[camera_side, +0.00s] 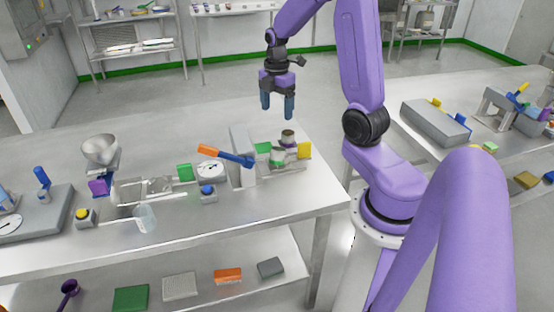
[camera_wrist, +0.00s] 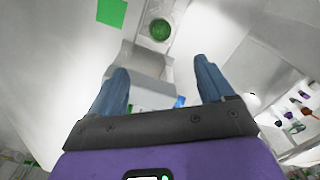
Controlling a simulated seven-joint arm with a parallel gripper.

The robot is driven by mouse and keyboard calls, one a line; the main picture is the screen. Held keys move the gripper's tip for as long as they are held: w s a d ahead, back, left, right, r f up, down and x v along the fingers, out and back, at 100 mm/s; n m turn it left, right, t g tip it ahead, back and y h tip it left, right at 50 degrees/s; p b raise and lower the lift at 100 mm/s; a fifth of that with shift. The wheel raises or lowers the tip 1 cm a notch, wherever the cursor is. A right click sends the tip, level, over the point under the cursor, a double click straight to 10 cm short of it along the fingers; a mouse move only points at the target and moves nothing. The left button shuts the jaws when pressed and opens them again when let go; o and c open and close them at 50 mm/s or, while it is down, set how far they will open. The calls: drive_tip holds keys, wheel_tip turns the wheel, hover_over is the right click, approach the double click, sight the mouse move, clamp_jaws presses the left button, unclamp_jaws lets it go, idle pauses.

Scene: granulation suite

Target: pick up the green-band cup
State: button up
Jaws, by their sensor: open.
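The green-band cup (camera_side: 277,157) is a small pale cup with a green band, standing near the right end of the steel bench beside a grey upright block. Another cup (camera_side: 288,138) with a dark top and a purplish band stands just behind it. In the wrist view a round cup with a green inside (camera_wrist: 160,29) shows beyond my fingertips; I cannot tell for sure which cup it is. My gripper (camera_side: 277,106) is open and empty, pointing down, well above the cups and apart from them. Its two blue fingers also show in the wrist view (camera_wrist: 160,66).
The grey upright block (camera_side: 241,152) stands left of the cups, with an orange-and-blue lever (camera_side: 226,155) beside it. A yellow block (camera_side: 305,150) is close on the right. A dial scale (camera_side: 211,170), a blue button (camera_side: 208,192) and a clear beaker (camera_side: 144,218) are farther left.

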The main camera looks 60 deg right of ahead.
sight(277, 152)
wheel_tip(277, 152, down, 17)
drive_tip(key=shift+s+a+r, duration=0.1)
drive_tip(key=shift+a, duration=0.05)
idle(0.6)
drive_tip(key=c, duration=1.3)
drive_tip(key=shift+o, duration=0.2)
drive_tip(key=shift+r, duration=0.2)
drive_tip(key=shift+r+g+h, duration=0.3)
drive_tip(key=shift+r+h, duration=1.7)
drive_tip(key=shift+r, duration=0.7)
